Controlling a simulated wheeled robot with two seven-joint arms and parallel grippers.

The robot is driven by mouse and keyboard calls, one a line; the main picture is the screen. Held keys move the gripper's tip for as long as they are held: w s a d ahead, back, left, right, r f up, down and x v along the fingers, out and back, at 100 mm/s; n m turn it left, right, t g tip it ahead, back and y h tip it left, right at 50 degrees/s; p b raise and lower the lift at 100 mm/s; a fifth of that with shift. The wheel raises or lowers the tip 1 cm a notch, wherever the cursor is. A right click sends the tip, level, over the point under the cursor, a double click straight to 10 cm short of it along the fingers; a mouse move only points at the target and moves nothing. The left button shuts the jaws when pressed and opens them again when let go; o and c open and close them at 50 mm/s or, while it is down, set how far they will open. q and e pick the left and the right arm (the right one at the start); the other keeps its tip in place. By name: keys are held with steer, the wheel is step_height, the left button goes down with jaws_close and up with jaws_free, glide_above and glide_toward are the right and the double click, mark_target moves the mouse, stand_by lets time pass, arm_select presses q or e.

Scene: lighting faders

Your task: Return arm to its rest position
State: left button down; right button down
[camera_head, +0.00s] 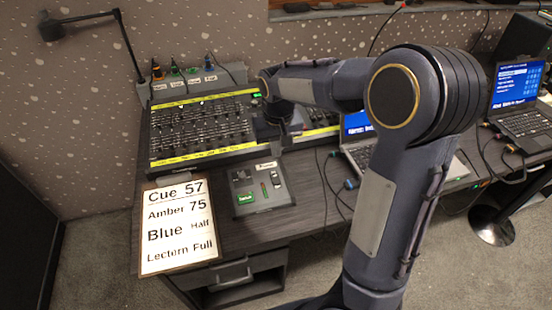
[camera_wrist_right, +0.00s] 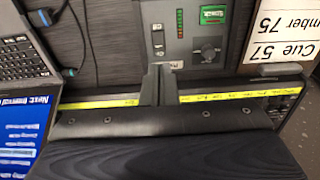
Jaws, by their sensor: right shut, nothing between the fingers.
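My right arm reaches in from the lower right in the head view, its elbow raised and its forearm pointing left over the desk. My right gripper (camera_head: 264,130) is by the right edge of the fader console (camera_head: 205,128), partly hidden by its own wrist. In the right wrist view the two fingers (camera_wrist_right: 158,72) are together, with nothing between them. Their tips overlap the edge of the small control box (camera_wrist_right: 180,50) in that view; I cannot tell whether they touch. The box also shows in the head view (camera_head: 258,188). My left gripper is not in view.
A cue card (camera_head: 178,226) lies at the desk's front left. A desk lamp (camera_head: 100,18) stands behind the console. A laptop (camera_head: 358,125) is partly hidden behind my arm; another laptop (camera_head: 518,95) stands at right. Loose cables cross the desk (camera_head: 310,185).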

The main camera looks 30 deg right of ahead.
steer(key=shift+s+r, duration=0.1)
steer(key=shift+r, duration=0.65)
steer(key=s+a+t+y, duration=0.1)
steer(key=s+a, duration=0.1)
steer(key=s, duration=0.5)
steer(key=s+a+r+t+y, duration=0.1)
steer(key=s+a+t, duration=0.1)
steer(key=s, duration=0.6)
steer(key=s+a+r+n+t+y, duration=0.1)
steer(key=s+a+y, duration=0.1)
steer(key=s, duration=0.5)
steer(key=shift+s+a+r, duration=0.2)
steer(key=shift+a+r, duration=0.05)
steer(key=shift+a, duration=0.4)
